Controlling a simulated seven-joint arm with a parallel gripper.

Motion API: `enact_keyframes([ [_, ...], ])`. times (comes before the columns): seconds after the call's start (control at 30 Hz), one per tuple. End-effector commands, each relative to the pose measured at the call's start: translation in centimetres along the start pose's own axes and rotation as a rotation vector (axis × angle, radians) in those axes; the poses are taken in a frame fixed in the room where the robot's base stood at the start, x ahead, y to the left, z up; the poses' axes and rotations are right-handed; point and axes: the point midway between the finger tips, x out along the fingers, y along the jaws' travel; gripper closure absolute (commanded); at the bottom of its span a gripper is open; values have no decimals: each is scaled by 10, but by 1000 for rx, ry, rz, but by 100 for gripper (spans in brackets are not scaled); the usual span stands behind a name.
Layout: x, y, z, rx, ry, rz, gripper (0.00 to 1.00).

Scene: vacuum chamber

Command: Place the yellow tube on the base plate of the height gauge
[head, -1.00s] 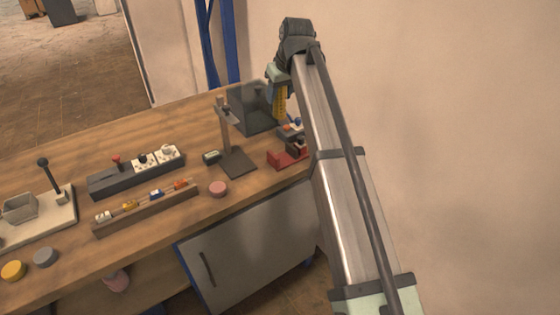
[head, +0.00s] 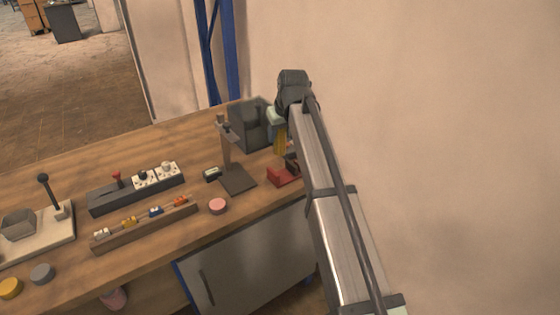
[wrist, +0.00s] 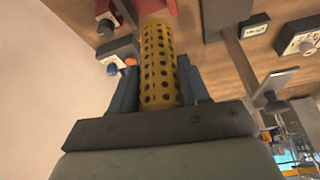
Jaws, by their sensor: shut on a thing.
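The yellow perforated tube (wrist: 158,65) stands between the two blue fingers of my gripper (wrist: 157,88), which is shut on it. In the head view the tube (head: 280,139) is partly hidden by my arm, and my gripper (head: 281,126) holds it to the right of the height gauge. The height gauge has an upright column (head: 226,150) and a dark flat base plate (head: 239,181) on the bench. The base plate (wrist: 222,14) also shows at the top of the wrist view, to the right of the tube and apart from it. Nothing visible stands on the plate.
A red block (head: 283,177) sits right of the base plate. A dark grey box (head: 248,125) stands behind the gauge. A small display unit (head: 212,174) and a pink disc (head: 218,206) lie near the plate. The wall rises close on the right.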

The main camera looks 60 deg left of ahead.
Motion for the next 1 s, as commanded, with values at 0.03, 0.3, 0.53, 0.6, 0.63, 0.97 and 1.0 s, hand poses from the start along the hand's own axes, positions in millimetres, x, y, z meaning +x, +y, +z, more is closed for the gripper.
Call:
enact_keyframes([
  [0.03, 11, 0, 7, 0, -3, -1, 84],
  [0.3, 50, 0, 21, -1, -1, 0, 84],
  [0.53, 59, 0, 25, -1, 0, 0, 84],
  [0.6, 64, 0, 27, -1, 0, 0, 84],
  [0.63, 67, 0, 28, -1, 0, 0, 84],
  [0.97, 94, 0, 39, -1, 1, 0, 84],
  [1.0, 94, 0, 39, -1, 1, 0, 84],
])
